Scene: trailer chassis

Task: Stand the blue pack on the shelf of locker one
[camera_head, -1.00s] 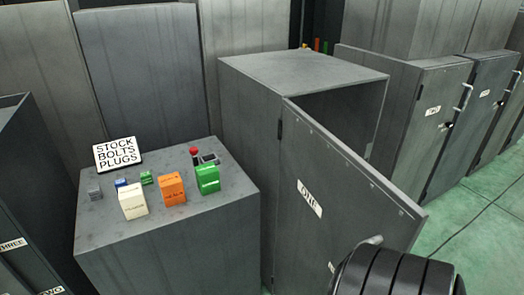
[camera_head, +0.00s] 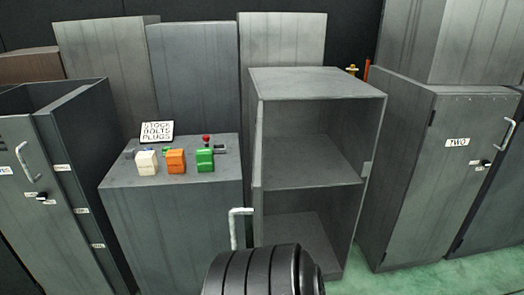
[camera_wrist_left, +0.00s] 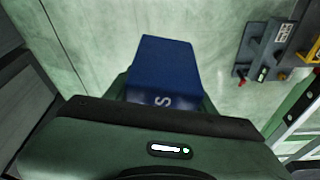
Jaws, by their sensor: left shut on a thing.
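The blue pack (camera_wrist_left: 165,70) shows in the left wrist view, with a pale letter on its near face. My left gripper (camera_wrist_left: 165,102) is shut on it and holds it over the green floor. The pack is not visible in the head view. Locker one (camera_head: 318,82) stands open at the centre of the head view. Its shelf (camera_head: 305,165) is bare and divides the inside into an upper and a lower compartment. Its door (camera_head: 257,150) is seen nearly edge-on at the left side, with a pale handle (camera_head: 238,222). My right gripper is not in view.
Left of locker one, a grey cabinet (camera_head: 175,225) bears white (camera_head: 147,163), orange (camera_head: 175,161) and green (camera_head: 205,160) blocks and a sign (camera_head: 157,131). Locker two (camera_head: 440,165) stands closed at right. A black ribbed part of my arm covers the bottom middle.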

